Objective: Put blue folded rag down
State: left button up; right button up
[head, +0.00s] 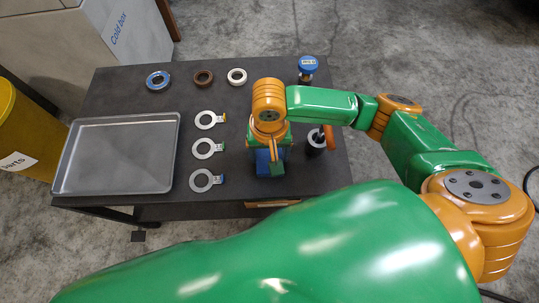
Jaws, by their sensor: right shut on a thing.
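The blue folded rag (263,161) is at the front middle of the dark table (235,180), under the end of my right arm. My right gripper (272,167) points down and is shut on the rag. The wrist hides much of the rag and the fingertips, and I cannot tell whether the rag touches the table top. My left gripper is not in view.
A metal tray (118,185) lies empty at the left. Three tagged rings (195,148) stand in a column beside it. A blue-topped item (308,64) and a dark cylinder (315,142) are at the right.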

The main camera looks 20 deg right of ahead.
aim_at(269, 157)
jog(key=o, duration=1.1)
jog(key=shift+c, duration=0.2)
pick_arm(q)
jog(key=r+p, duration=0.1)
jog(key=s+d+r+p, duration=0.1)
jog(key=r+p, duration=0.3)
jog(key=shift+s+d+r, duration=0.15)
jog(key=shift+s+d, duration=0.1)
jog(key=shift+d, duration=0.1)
pick_arm(e)
notch_tip(269, 157, up, 12)
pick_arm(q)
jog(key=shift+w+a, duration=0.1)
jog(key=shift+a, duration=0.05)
pick_arm(e)
jog(key=shift+r, duration=0.1)
